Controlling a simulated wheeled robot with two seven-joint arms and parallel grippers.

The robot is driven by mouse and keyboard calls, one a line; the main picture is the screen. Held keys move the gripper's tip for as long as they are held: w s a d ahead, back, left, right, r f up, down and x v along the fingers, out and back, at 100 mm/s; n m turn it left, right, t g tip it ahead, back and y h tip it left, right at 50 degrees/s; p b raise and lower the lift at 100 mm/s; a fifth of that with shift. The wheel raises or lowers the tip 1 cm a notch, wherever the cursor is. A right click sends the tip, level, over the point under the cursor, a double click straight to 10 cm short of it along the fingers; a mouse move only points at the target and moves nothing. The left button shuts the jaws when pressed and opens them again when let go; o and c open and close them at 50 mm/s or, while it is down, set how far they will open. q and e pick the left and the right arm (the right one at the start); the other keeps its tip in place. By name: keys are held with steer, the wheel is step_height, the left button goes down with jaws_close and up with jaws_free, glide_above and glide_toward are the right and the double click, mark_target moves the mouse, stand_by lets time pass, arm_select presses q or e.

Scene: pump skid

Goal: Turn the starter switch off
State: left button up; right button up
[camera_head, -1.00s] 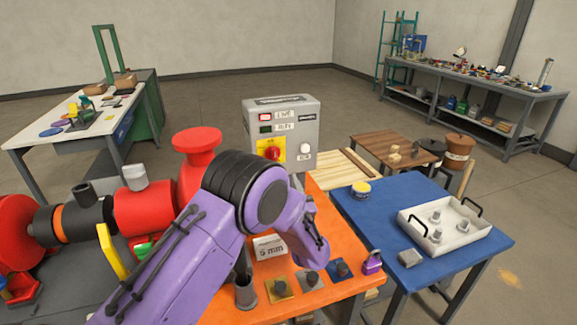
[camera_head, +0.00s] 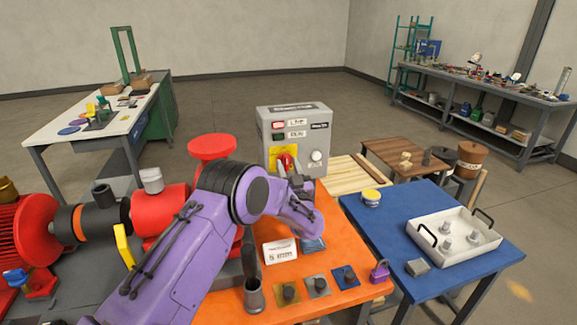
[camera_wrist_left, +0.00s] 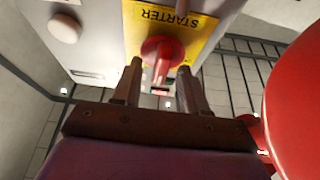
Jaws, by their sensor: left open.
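The starter switch (camera_head: 285,161) is a red rotary handle on a yellow plate, on the front of a grey control box (camera_head: 293,131). In the left wrist view the red switch (camera_wrist_left: 161,52) sits below the word STARTER, which shows upside down on the yellow plate (camera_wrist_left: 190,40). My left gripper (camera_head: 292,176) is right in front of the switch. In the left wrist view its two fingers (camera_wrist_left: 160,82) are open, one on each side of the switch handle; whether they touch it I cannot tell. My right gripper is not in view.
The box also carries a red lamp, a dark green lamp and a white round knob (camera_head: 316,156). An orange table (camera_head: 330,235) with small blocks and a purple padlock (camera_head: 379,270) is below. A red pump flange (camera_head: 212,147) stands left of the box.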

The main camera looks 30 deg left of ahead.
arm_select(q)
jaws_close()
steer(key=shift+f+n+b, duration=0.15)
steer(key=shift+n+b, duration=0.35)
steer(key=shift+b, duration=0.15)
steer(key=n+g+b, duration=0.2)
steer(key=n+b, duration=0.1)
steer(key=n, duration=0.1)
steer(key=n+g+y+b, duration=0.1)
steer(key=n+g+b, duration=0.1)
steer(key=n+b, duration=0.1)
steer(key=n+g+y+b, duration=0.1)
steer(key=n+b, duration=0.2)
steer(key=n, duration=0.1)
steer(key=shift+f+n+g+b, duration=0.1)
steer(key=shift+n+g+b, duration=0.25)
steer(key=shift+n+g, duration=0.05)
steer(key=n+g+b, duration=0.1)
steer(key=n, duration=0.1)
steer(key=n+b, duration=0.2)
steer(key=n, duration=0.1)
steer(key=shift+g+h, duration=0.4)
steer(key=shift+r+n+g+h+b, duration=0.15)
steer(key=shift+n+g+h+b, duration=0.15)
steer(key=shift+n+b, duration=0.6)
steer(key=shift+r+n+g+h+b, duration=0.1)
steer(key=shift+n+g+h+b, duration=0.25)
steer(key=shift+n, duration=1.05)
